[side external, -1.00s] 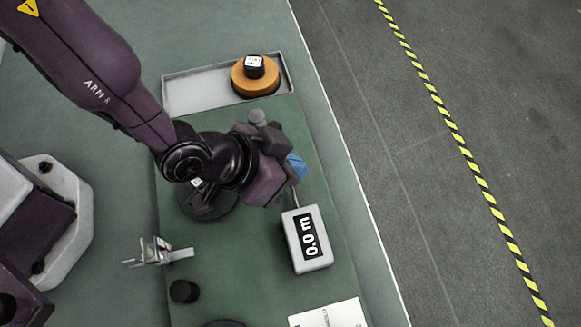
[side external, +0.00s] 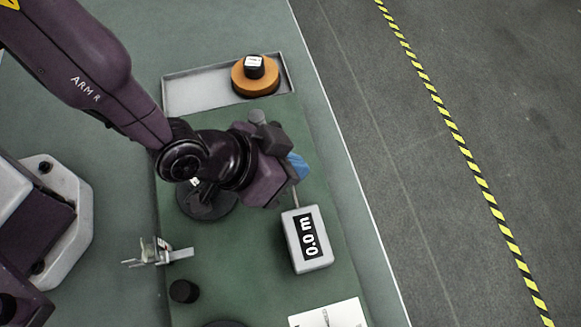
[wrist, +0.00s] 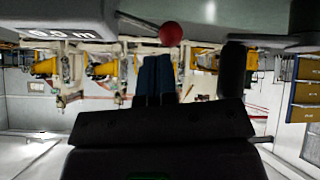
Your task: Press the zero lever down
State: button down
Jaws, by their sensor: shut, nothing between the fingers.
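The grey counter box (side external: 322,261) stands on the green mat and its display reads 0.0 m. A thin lever rod (side external: 295,197) comes out of its upper edge. The lever's red ball knob (wrist: 171,34) shows in the wrist view; in the side view my gripper hides it. My gripper (side external: 298,166) is beyond the box's upper end, with its blue fingers pointing right. In the wrist view the fingers (wrist: 156,60) are together and empty, with the knob just past and slightly right of their tips. I cannot tell whether they touch.
A grey tray (side external: 190,92) holds an orange spool (side external: 256,88) with a black top. A dark round base (side external: 207,205) sits under my wrist. A metal clamp (side external: 158,253), a black knob (side external: 184,291) and a white sheet (side external: 328,314) lie nearer.

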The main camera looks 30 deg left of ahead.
aim_at(295, 198)
jog(key=shift+s+d+r, duration=0.2)
jog(key=shift+s+r, duration=0.05)
jog(key=shift+r, duration=0.5)
jog(key=r, duration=0.1)
jog(key=s+d+r, duration=0.1)
jog(key=r, duration=0.2)
jog(key=shift+s+d+r, duration=0.15)
jog(key=shift+r, duration=0.2)
dwell(0.5)
